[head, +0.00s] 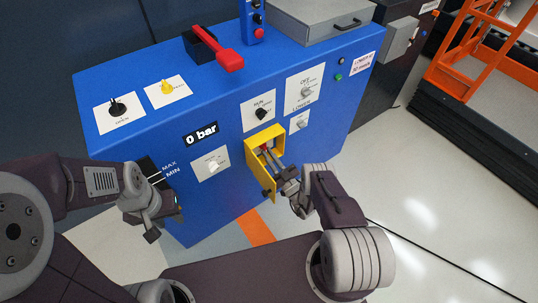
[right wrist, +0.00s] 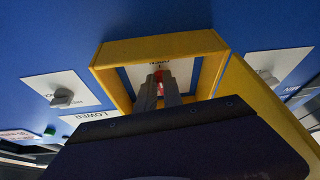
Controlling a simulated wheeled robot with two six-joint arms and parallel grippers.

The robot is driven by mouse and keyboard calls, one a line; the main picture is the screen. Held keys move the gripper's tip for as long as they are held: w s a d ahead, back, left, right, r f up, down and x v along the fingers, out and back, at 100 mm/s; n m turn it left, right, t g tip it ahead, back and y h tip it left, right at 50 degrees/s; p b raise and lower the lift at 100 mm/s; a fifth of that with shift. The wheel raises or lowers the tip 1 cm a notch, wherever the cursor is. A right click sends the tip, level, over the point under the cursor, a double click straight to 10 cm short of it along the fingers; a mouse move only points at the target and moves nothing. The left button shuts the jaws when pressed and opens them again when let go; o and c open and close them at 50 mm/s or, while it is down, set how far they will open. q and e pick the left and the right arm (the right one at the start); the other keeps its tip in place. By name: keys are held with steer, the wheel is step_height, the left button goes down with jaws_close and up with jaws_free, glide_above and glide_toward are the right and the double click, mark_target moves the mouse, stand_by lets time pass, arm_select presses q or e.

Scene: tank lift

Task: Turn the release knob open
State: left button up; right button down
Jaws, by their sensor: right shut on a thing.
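The release knob (head: 264,148) is a small red knob inside a yellow box (head: 250,155) on the front of the blue cabinet. The box's yellow door hangs open. My right gripper (head: 279,172) reaches into the box from the front. In the right wrist view the two grey fingers (right wrist: 158,90) are shut on the red knob (right wrist: 158,76), which shows only as slivers between and beside them. A white label with small print lies behind it. My left gripper (head: 158,222) is low at the left, by the MAX/MIN gauge, away from the knob; its jaw gap is unclear.
The blue cabinet (head: 120,155) carries a RUN knob (head: 261,114), a LOWER panel, a white knob (head: 213,165) and a "0 bar" display (head: 200,134). A red lever (head: 218,52) and a grey case (head: 320,18) are on top.

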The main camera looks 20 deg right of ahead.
steer(key=c, duration=1.5)
jaws_free()
steer(key=p+v, duration=0.3)
steer(key=v, duration=0.6)
steer(key=shift+p, duration=0.3)
